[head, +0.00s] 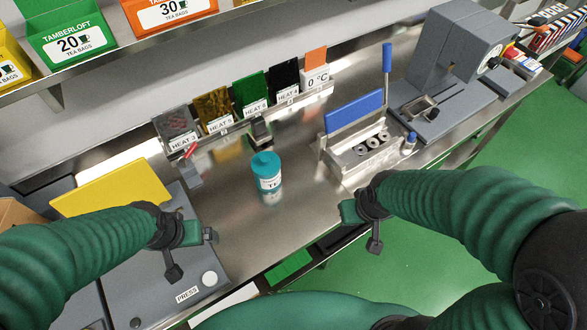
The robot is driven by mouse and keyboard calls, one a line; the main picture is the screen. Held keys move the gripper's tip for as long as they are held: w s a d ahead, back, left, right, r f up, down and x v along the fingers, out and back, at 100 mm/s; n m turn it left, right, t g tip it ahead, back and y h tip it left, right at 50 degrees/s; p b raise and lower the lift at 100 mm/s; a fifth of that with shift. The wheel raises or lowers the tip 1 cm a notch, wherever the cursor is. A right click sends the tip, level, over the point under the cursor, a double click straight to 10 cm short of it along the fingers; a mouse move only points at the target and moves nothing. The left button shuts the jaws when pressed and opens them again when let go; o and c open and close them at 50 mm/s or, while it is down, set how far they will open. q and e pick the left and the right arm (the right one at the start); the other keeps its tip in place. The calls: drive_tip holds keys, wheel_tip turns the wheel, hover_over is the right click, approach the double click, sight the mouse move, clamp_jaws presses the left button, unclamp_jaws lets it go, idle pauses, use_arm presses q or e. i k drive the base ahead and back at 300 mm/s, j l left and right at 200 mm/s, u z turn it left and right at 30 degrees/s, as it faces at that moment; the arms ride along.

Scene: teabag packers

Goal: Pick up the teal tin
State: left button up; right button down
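The teal tin (267,172) stands upright on the metal counter near the middle of the head view. It has a teal lid and a white label, only partly readable. My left gripper (196,254) is to the left of the tin and nearer to me, over the grey press. My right gripper (361,225) is to the right of the tin and nearer to me, by the counter's front edge. Both grippers are apart from the tin. The view is too small and angled to tell how far their fingers are spread.
A rack of heat-labelled cards (250,109) stands behind the tin. A metal fixture with a blue plate (353,110) is to its right. A grey machine (450,65) stands farther right. A yellow panel (112,188) lies left. The metal counter (300,205) around the tin is clear.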

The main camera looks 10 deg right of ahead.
sight(270, 185)
drive_tip(key=l+u, duration=0.1)
drive_tip(key=u, duration=0.75)
drive_tip(key=l+u, duration=0.15)
drive_tip(key=u, duration=0.25)
drive_tip(key=l+u, duration=0.1)
drive_tip(key=u, duration=0.3)
drive_tip(key=l+u, duration=0.1)
drive_tip(key=u, duration=0.35)
drive_tip(key=k+l+u, duration=0.2)
drive_tip(key=u, duration=0.2)
drive_tip(key=k+l+u, duration=0.35)
drive_tip(key=k+l, duration=0.5)
drive_tip(key=k+u, duration=0.05)
